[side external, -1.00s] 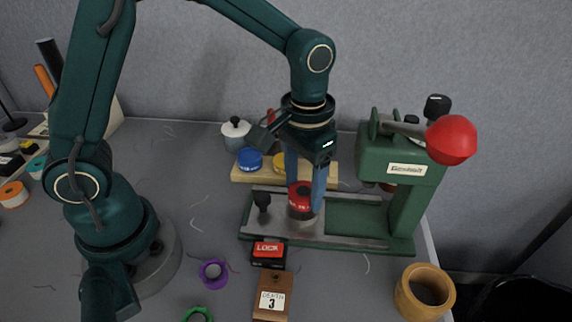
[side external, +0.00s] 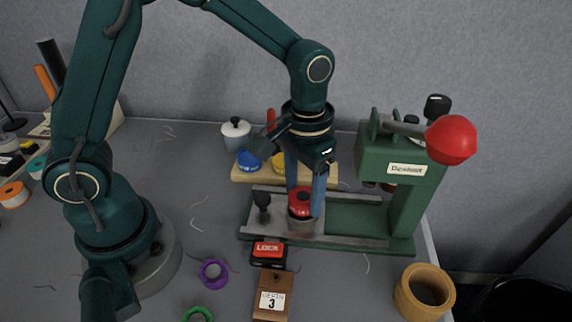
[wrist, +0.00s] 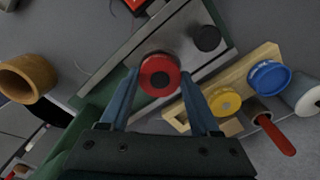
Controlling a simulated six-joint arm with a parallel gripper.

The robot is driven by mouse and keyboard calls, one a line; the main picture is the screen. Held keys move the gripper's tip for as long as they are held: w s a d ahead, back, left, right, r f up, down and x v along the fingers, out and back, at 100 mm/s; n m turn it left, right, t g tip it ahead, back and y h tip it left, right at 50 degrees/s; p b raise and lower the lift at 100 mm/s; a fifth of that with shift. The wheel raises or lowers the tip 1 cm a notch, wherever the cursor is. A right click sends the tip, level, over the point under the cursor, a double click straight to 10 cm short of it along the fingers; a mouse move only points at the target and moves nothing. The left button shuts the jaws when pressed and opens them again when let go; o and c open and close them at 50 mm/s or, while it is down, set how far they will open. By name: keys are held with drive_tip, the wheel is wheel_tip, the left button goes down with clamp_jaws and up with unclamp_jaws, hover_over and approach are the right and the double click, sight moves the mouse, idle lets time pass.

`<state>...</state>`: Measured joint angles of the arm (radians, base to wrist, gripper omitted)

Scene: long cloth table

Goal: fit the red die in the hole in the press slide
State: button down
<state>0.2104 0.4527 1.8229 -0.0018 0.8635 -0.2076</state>
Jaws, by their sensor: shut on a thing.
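The red die (side external: 302,202) has a red top with a dark centre and a metal lower part. My gripper (side external: 304,210) is shut on it, one blue finger on each side. In the wrist view the red die (wrist: 160,75) sits between the fingertips of my gripper (wrist: 160,78). The press slide (side external: 276,224) is a grey metal plate with a black knob (side external: 262,200), left of the die. The die is upright over the slide, very low. The hole is hidden beneath the die, so I cannot tell how far it is in.
The green press (side external: 402,170) with a red ball handle (side external: 451,140) stands to the right. A wooden rack (side external: 241,174) with blue and yellow dies is behind. A red-and-black box (side external: 269,252), a purple ring (side external: 213,274) and a wooden cup (side external: 424,292) are in front.

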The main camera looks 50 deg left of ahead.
drive_tip(key=shift+f, duration=0.3)
drive_tip(key=shift+c, duration=0.2)
unclamp_jaws()
drive_tip(key=shift+r, duration=2.55)
